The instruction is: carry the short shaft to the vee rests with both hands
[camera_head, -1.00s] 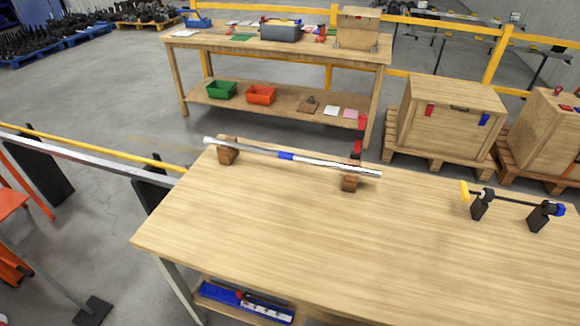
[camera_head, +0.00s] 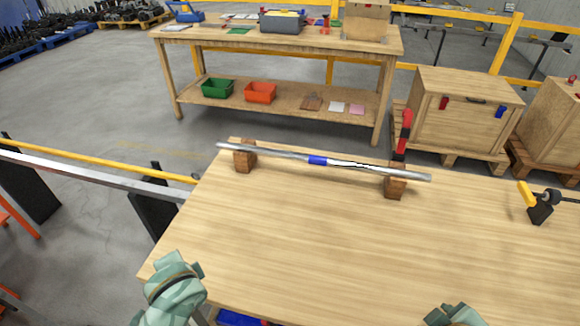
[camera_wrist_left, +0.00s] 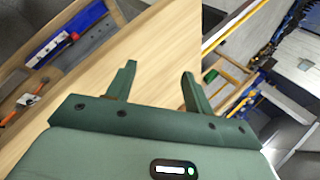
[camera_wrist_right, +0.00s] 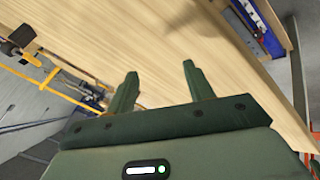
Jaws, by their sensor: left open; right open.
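A silver shaft (camera_head: 270,152) with a blue band (camera_head: 317,160) lies across two wooden blocks near the bench's far edge. The left block (camera_head: 244,161) and right block (camera_head: 395,188) hold it above the bench top; whether these are the vee rests I cannot tell. My left gripper (camera_wrist_left: 159,68) is open and empty in the left wrist view, its fingers apart beside the bench. My right gripper (camera_wrist_right: 156,68) is open and empty in the right wrist view, in front of the bare bench top. In the head view both arms show low at the front, well short of the shaft.
A red upright piece (camera_head: 404,135) stands by the right block. A black stand (camera_head: 540,212) with a yellow piece (camera_head: 526,194) sits at the right. The middle of the bench top (camera_head: 300,235) is clear. A second bench (camera_head: 270,44) and wooden crates (camera_head: 465,110) stand behind.

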